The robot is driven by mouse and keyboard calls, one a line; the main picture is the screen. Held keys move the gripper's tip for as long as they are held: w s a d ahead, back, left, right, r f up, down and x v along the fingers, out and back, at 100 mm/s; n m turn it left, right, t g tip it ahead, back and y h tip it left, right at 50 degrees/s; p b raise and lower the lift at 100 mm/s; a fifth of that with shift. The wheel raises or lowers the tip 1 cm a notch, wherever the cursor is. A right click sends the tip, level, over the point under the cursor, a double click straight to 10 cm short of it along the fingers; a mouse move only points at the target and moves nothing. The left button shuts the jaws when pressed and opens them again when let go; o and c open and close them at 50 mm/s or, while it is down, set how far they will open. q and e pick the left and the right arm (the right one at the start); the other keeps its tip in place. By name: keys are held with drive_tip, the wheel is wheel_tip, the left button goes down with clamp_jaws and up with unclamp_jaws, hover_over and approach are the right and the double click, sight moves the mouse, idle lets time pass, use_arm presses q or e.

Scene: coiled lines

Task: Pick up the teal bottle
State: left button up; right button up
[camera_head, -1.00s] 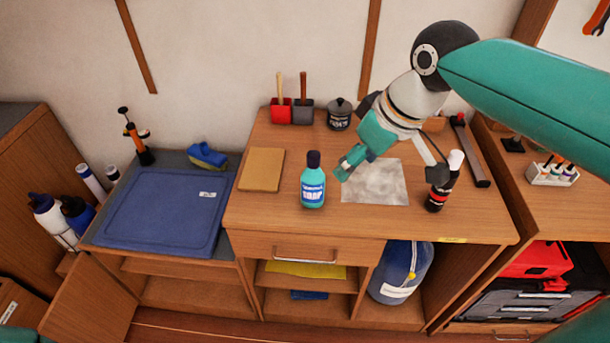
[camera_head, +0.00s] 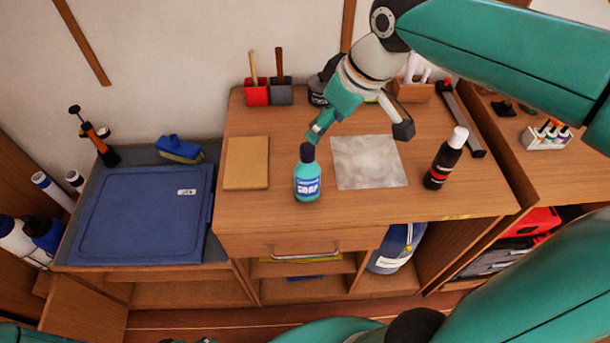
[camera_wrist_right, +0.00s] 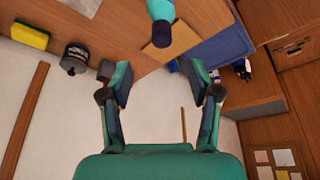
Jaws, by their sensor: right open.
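The teal bottle (camera_head: 307,182) has a dark cap and a soap label. It stands upright on the wooden desk (camera_head: 270,215), left of a grey sheet. My right gripper (camera_head: 359,131) is open and empty, above the desk behind and to the right of the bottle. One finger shows close to the cap in the head view; I cannot tell the exact gap. In the right wrist view the bottle (camera_wrist_right: 160,12) is at the top edge, cap toward the picture's middle, beyond the open fingers (camera_wrist_right: 160,77). My left gripper does not show.
A black bottle with a white cap (camera_head: 446,158) stands right of the grey sheet (camera_head: 369,162). A tan board (camera_head: 246,163) lies left of the teal bottle. Red and grey holders (camera_head: 257,92) stand at the back. The desk's front left is clear.

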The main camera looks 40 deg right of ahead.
sight(308, 147)
drive_tip(key=x, duration=0.5)
drive_tip(key=shift+f, duration=0.1)
drive_tip(key=shift+p+x, duration=0.5)
drive_tip(key=shift+x, duration=2.2)
drive_tip(key=shift+w+a, duration=0.1)
clamp_jaws()
